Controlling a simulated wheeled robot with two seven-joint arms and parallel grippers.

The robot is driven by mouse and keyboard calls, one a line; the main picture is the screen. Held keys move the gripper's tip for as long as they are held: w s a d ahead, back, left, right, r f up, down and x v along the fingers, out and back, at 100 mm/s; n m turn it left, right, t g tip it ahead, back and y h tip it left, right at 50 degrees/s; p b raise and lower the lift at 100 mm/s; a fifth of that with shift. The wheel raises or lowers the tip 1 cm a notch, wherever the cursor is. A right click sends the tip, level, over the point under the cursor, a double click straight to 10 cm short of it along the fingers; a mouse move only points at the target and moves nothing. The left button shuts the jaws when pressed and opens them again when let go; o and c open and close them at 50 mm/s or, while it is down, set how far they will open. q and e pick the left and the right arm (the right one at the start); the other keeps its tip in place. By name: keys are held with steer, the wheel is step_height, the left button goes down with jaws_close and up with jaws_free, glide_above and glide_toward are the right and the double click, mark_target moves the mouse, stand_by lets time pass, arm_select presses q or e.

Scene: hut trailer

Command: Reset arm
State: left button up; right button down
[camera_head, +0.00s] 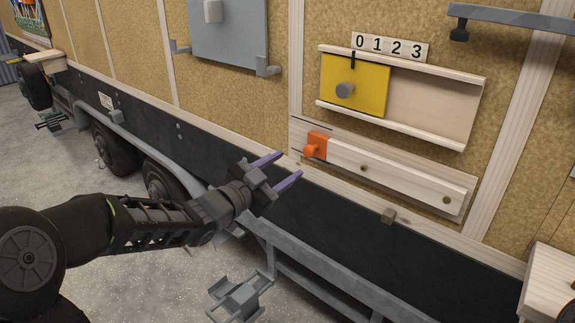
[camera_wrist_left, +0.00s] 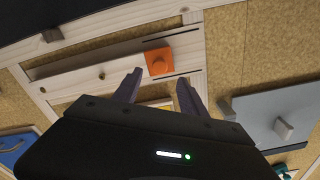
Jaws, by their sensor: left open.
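My left arm reaches in from the left in the head view. Its gripper (camera_head: 279,171) has two purple fingers spread apart with nothing between them. The gripper is in front of the trailer wall, to the left of an orange knob block (camera_head: 316,147) on a wooden rail (camera_head: 400,180). In the left wrist view the open fingers of the left gripper (camera_wrist_left: 160,85) point towards the wall, and the orange block (camera_wrist_left: 158,61) shows between and beyond them. My right gripper is not in view.
A yellow sliding panel (camera_head: 360,90) with a grey knob sits in a wooden frame below number tiles (camera_head: 390,46). A grey-blue panel (camera_head: 228,28) is on the wall at upper left. A black ledge (camera_head: 400,245) runs below the wall. Wheels (camera_head: 115,150) stand beneath the trailer at left.

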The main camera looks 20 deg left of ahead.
arm_select(q)
steer(key=s+d+f+n+g+y+p, duration=0.1)
steer(key=s+f+n+g, duration=0.15)
steer(key=f, duration=0.65)
steer(key=s+d+f+n+g+y+p, duration=0.15)
steer(key=f+n, duration=0.25)
steer(key=f, duration=0.5)
steer(key=s+d+f+n+g+y, duration=0.1)
steer(key=s+f+n+g, duration=0.25)
steer(key=f, duration=0.55)
steer(key=s+d+f+g+p, duration=0.1)
steer(key=s+d+f, duration=0.3)
steer(key=s, duration=0.5)
steer(key=s+d+f+n+g+p, duration=0.1)
steer(key=s+d+f+g, duration=0.3)
steer(key=s, duration=0.4)
steer(key=s+d+f+g+p, duration=0.3)
steer(key=s+f, duration=0.3)
steer(key=s, duration=0.3)
steer(key=shift+s+d+f+h, duration=0.35)
steer(key=shift+d+h, duration=0.1)
steer(key=shift+d, duration=0.45)
